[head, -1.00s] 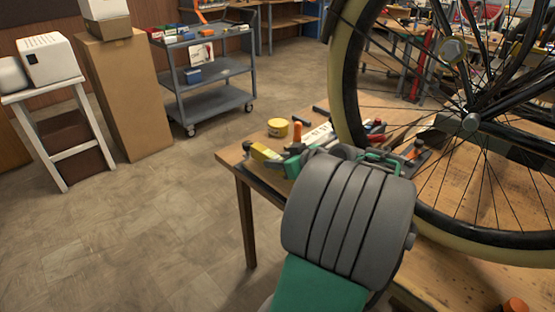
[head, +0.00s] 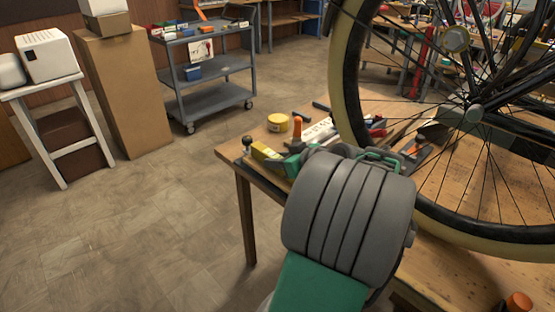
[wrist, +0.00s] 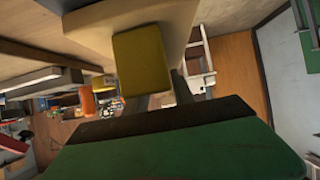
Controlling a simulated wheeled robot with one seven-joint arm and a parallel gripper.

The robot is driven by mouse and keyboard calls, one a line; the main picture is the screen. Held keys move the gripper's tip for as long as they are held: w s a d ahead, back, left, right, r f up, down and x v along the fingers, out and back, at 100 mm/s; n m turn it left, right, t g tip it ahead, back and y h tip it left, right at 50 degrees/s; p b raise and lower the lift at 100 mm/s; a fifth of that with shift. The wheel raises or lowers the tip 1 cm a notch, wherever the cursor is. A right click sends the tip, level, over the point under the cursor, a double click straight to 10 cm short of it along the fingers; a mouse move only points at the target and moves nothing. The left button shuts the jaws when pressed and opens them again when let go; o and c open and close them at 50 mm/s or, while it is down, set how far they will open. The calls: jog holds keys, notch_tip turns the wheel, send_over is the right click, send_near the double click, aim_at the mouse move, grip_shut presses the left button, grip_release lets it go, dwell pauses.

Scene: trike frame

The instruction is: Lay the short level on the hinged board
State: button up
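A yellow block (wrist: 141,60), possibly the end of the short level, is close in front of my gripper in the wrist view. Dark finger-like parts (wrist: 180,88) show beside and below it, but I cannot tell whether they grip it. In the head view a yellow piece (head: 264,151) shows at the near left corner of the workbench, just beyond my grey wrist. My wrist hides my fingers there. A pale wooden surface (wrist: 95,30) lies close behind the yellow block in the wrist view. I cannot make out the hinged board for certain.
The workbench (head: 455,274) carries a large bicycle wheel (head: 348,110) on the right, close to my arm. A yellow tin (head: 278,123), an orange-topped item (head: 297,131) and other tools crowd the left corner. A grey cart (head: 207,70) stands behind.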

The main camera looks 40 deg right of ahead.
jog(key=o, duration=0.5)
jog(key=p+v, duration=0.1)
jog(key=v, duration=0.7)
jog(key=shift+w, duration=0.1)
